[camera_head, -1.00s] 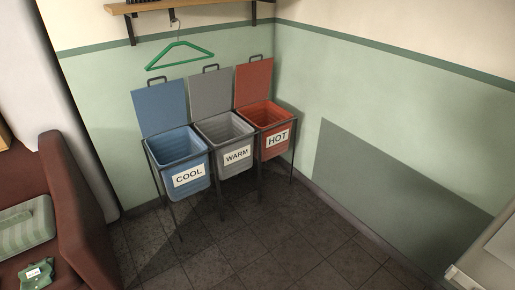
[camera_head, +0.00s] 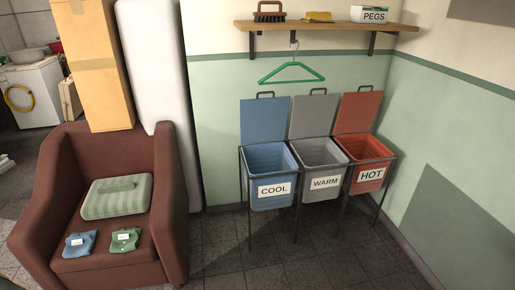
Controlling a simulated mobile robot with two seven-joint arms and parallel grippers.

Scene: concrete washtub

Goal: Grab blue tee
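A folded blue tee (camera_head: 80,245) with a white label lies on the front left of the seat of a brown armchair (camera_head: 165,215). A folded green garment (camera_head: 125,240), also with a white label, lies just to its right, apart from it. Behind both, a striped green cushion (camera_head: 117,197) rests on the seat. Neither of my grippers shows in this view.
Open blue COOL (camera_head: 270,190), grey WARM (camera_head: 324,183) and red HOT (camera_head: 370,175) bins stand in a rack right of the armchair. A shelf (camera_head: 325,27) and green hanger (camera_head: 291,73) are above. A washing machine (camera_head: 35,95) stands far left. Dark tiled floor in front looks clear.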

